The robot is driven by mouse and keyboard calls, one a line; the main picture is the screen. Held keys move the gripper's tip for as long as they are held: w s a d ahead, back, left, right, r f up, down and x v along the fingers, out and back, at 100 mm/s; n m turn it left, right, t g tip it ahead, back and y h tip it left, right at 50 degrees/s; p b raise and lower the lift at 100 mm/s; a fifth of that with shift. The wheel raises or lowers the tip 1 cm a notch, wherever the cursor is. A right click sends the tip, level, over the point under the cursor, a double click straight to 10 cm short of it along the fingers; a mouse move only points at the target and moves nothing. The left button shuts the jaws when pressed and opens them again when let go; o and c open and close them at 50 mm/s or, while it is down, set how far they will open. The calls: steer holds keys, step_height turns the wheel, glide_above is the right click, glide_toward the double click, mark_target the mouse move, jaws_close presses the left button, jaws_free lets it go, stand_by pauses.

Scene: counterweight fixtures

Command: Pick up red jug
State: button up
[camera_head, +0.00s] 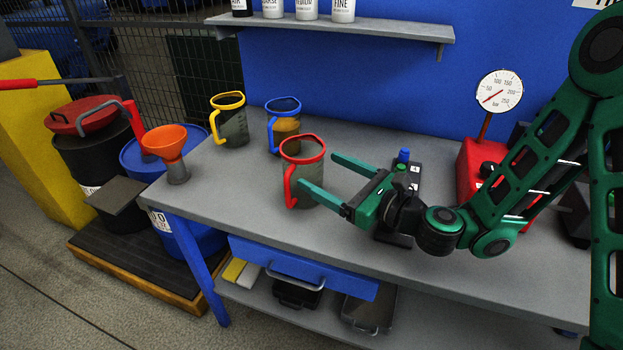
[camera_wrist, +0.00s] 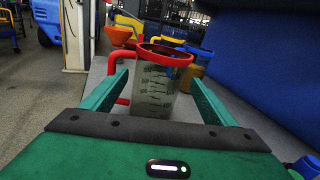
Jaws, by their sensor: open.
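The red jug (camera_head: 311,178) is a grey measuring jug with a red rim and a red handle on its left. It stands upright on the grey workbench (camera_head: 235,190). My green gripper (camera_head: 320,172) is open and level, reaching in from the right, with its fingertips by the jug. In the wrist view the jug (camera_wrist: 157,90) stands between the two open fingers of my gripper (camera_wrist: 160,95), its handle on the left finger's side. Whether either finger touches it I cannot tell.
A blue-rimmed jug (camera_head: 284,130) stands close behind, and a yellow-rimmed jug (camera_head: 231,122) back left. An orange funnel (camera_head: 167,142) stands at the left edge. A black device with a blue knob (camera_head: 403,156) and a red gauge unit (camera_head: 477,170) are right. A shelf (camera_head: 350,29) hangs above.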

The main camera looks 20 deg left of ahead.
mark_target(290, 154)
steer(key=shift+a+f+m, duration=0.1)
steer(key=shift+a+m, duration=0.05)
steer(key=shift+m, duration=0.35)
steer(key=shift+w+a, duration=0.2)
steer(key=shift+a, duration=0.15)
steer(key=x, duration=0.9)
steer(key=shift+w+a, duration=0.3)
steer(key=shift+w, duration=0.05)
steer(key=c, duration=0.9)
